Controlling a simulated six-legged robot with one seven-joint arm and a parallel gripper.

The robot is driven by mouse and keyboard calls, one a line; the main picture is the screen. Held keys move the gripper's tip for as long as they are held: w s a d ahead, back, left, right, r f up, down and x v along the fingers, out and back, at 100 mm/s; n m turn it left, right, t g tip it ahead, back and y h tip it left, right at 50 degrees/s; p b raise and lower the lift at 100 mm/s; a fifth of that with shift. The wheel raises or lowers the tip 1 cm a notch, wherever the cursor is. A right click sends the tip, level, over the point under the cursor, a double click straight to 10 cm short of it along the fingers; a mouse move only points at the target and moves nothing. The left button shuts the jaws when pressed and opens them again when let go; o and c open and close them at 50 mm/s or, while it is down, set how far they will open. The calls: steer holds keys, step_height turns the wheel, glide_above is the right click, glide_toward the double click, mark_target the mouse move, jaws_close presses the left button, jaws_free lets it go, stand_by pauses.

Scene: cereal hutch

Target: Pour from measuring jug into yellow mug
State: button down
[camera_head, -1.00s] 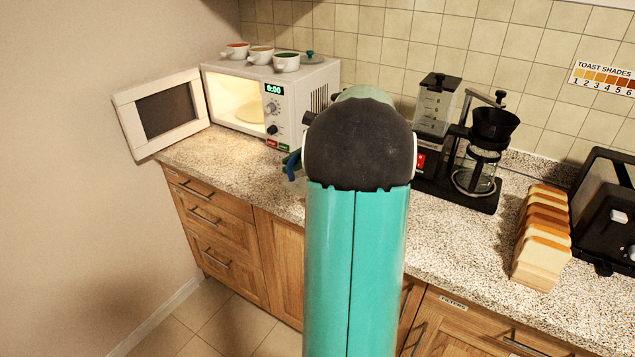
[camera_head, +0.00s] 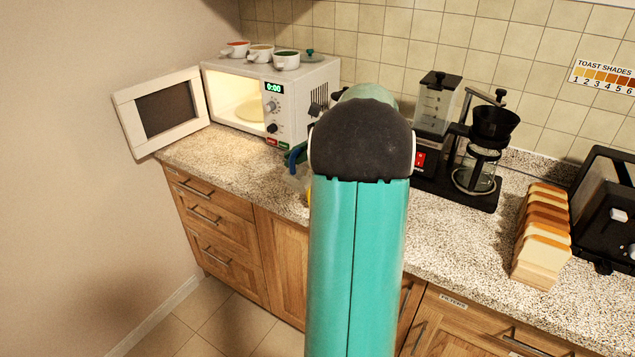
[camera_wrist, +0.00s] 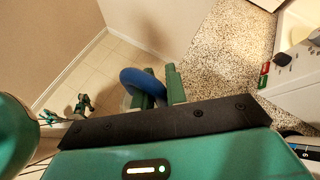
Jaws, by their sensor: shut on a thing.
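The measuring jug's blue handle (camera_head: 296,156) shows in the head view just left of my arm, above the counter in front of the microwave. Its clear body is faint and mostly hidden. In the wrist view my gripper (camera_wrist: 160,88) has its green fingers shut on the blue handle (camera_wrist: 137,77). The jug's contents and exact tilt cannot be told. A small yellow sliver, likely the yellow mug (camera_head: 309,191), shows at my arm's left edge, below the jug. The rest of it is hidden behind my arm.
A microwave (camera_head: 285,98) stands at the back left with its door (camera_head: 165,109) open and several small bowls on top. A coffee maker (camera_head: 465,150), sliced bread (camera_head: 543,235) and a black toaster (camera_head: 608,205) stand to the right. The counter's front left is clear.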

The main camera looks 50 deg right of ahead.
mark_target(285, 174)
steer(key=shift+d+r+y, duration=0.25)
steer(key=shift+d+y, duration=0.15)
steer(key=shift+d, duration=0.35)
steer(key=shift+w+d+r+m+p, duration=0.15)
steer(key=shift+d+m+p, duration=0.3)
steer(key=shift+d, duration=0.3)
steer(key=a, duration=0.2)
steer(key=a+n+h, duration=0.1)
steer(key=shift+a+f, duration=0.35)
steer(key=shift+s+a+f+n+h, duration=0.2)
steer(key=shift+f+n+h, duration=0.15)
steer(key=shift+f+h, duration=0.15)
steer(key=shift+a+f+n+h+b, duration=0.35)
steer(key=shift+a+f+n+h, duration=0.1)
steer(key=shift+a+h, duration=0.1)
steer(key=shift+a+r+n+h, duration=0.15)
steer(key=shift+a+n+h, duration=0.25)
steer(key=shift+h, duration=0.25)
steer(key=shift+s+a+f+n+h+b, duration=0.1)
steer(key=shift+a+f+n+h+b, duration=0.25)
steer(key=shift+a+f+h, duration=0.25)
steer(key=a+f+n+t+h+b, duration=0.1)
steer(key=a+f+n+h+b, duration=0.1)
steer(key=a+f+h, duration=0.3)
steer(key=shift+s+a+f+n+b, duration=0.4)
steer(key=shift+a+f+n, duration=0.4)
steer(key=shift+f, duration=0.8)
